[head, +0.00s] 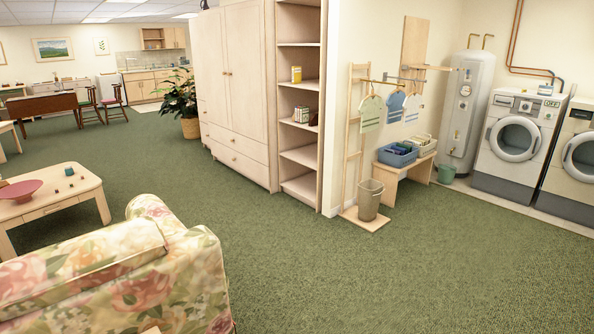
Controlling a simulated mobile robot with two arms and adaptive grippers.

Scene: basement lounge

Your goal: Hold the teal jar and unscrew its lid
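I do not see a teal jar or a lid that I can make out in the head view. Neither of my grippers shows in the view. A low wooden coffee table (52,205) at the left bears a pink-red bowl (20,190) and a few tiny dark objects, too small to identify.
A floral armchair (120,270) fills the lower left. A wardrobe (238,90) and open shelves (299,130) stand mid-view. A bin (369,200), a bench with baskets (397,155) and washing machines (517,145) are at the right. Green carpet (400,280) is clear in front.

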